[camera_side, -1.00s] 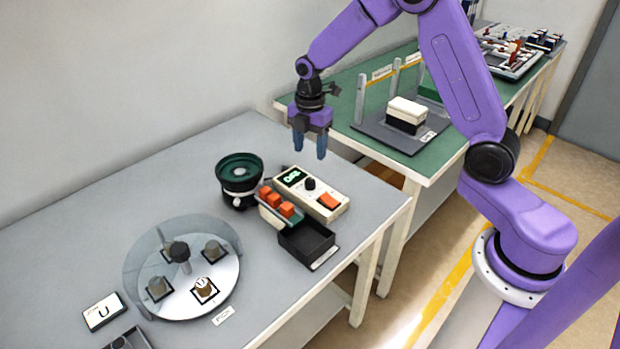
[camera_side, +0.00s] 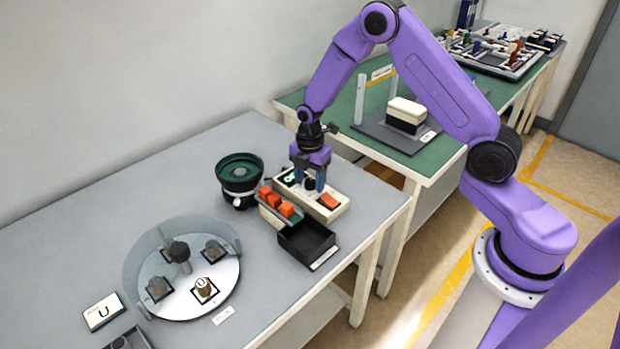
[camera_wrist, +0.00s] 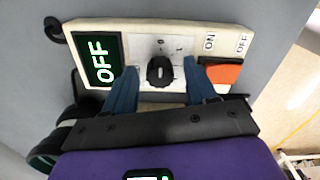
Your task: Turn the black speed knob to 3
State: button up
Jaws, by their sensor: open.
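The black speed knob (camera_wrist: 160,70) sits on a white dial plate in the middle of the cream control box (camera_wrist: 200,34). In the side view the box (camera_side: 338,208) is partly covered by my gripper. My gripper (camera_wrist: 163,82) is open, its two blue fingers on either side of the knob with gaps to both. In the side view my gripper (camera_side: 309,184) points down over the box. The green-lit display (camera_wrist: 98,60) reads OFF. The orange switch (camera_wrist: 224,73) is on the right of the box, by ON and OFF labels.
A green bowl feeder (camera_side: 240,172) stands left of the box. A chute with orange blocks (camera_side: 270,200) and a black bin (camera_side: 306,243) lie in front. A round glass-walled plate (camera_side: 190,300) is farther left. The grey table is clear behind.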

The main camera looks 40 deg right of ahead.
grip_shut()
jog(key=c, duration=1.1)
grip_release()
